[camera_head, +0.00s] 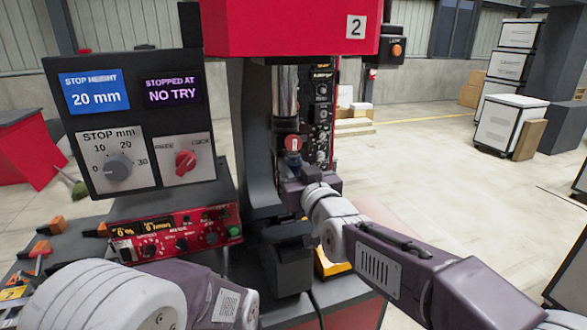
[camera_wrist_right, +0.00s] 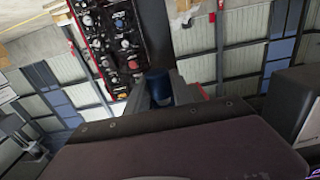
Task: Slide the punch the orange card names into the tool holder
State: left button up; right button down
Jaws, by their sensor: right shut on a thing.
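My right gripper (camera_head: 296,190) is at the press, below its silver ram (camera_head: 286,92). In the right wrist view my right gripper (camera_wrist_right: 160,92) is shut on a blue cylindrical piece (camera_wrist_right: 158,82), which looks like a punch. A red round part (camera_head: 293,143) with a pale mark sits under the ram, just above the gripper; whether it is the tool holder I cannot tell. The wrist hides the lower part of the held piece. My left arm crosses the lower left of the head view, but its gripper is out of frame. I cannot make out the orange card.
A panel (camera_head: 133,125) left of the press reads stop height 20 mm and NO TRY, with a grey dial (camera_head: 118,166) and red switch (camera_head: 186,162). A red control box (camera_head: 170,238) stands below. The press head (camera_head: 285,28) overhangs closely. Open floor lies right.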

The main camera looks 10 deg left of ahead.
aim_at(296, 171)
jog(key=shift+w+a+r, duration=0.1)
jog(key=shift+w+a, duration=0.05)
jog(key=shift+w, duration=0.05)
jog(key=shift+w+a, duration=0.2)
jog(key=shift+w, duration=0.05)
jog(key=shift+p+x, duration=1.45)
jog(key=shift+x, duration=0.7)
jog(key=c, duration=1)
grip_release()
jog(key=shift+c, duration=0.2)
jog(key=b+v, duration=0.3)
jog(key=v, duration=0.5)
jog(key=shift+s+d, duration=0.1)
jog(key=shift+s, duration=0.05)
jog(key=shift+s+d, duration=0.25)
jog(key=shift+s, duration=0.1)
